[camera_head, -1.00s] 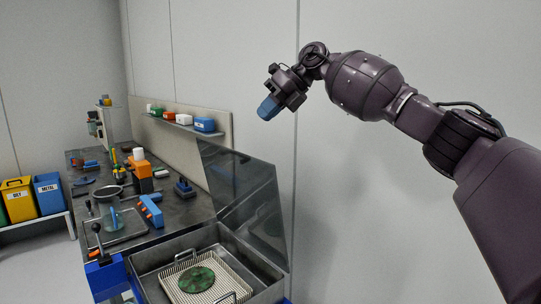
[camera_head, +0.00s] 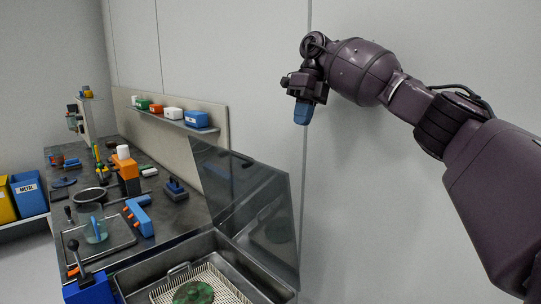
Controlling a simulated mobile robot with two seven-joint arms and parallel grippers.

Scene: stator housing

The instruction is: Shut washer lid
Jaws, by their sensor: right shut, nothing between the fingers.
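The washer lid (camera_head: 246,202) is a dark see-through panel. It stands open, tilted up along the right side of the washer. The washer (camera_head: 128,283) is a steel tub at the bottom of the view. Inside it a white mesh basket (camera_head: 232,291) holds a green round part (camera_head: 194,293). My right gripper (camera_head: 301,118) is shut and empty, its blue fingertips pointing down. It is in the air above and to the right of the lid's upper edge, apart from it, near the wall. My left gripper is not in view.
A workbench (camera_head: 180,221) left of the lid carries a blue block with orange knobs (camera_head: 139,215), an orange block (camera_head: 128,168) and a lever on a blue box (camera_head: 88,287). A shelf (camera_head: 172,119) holds small bins. Bins marked METAL (camera_head: 28,193) stand at far left.

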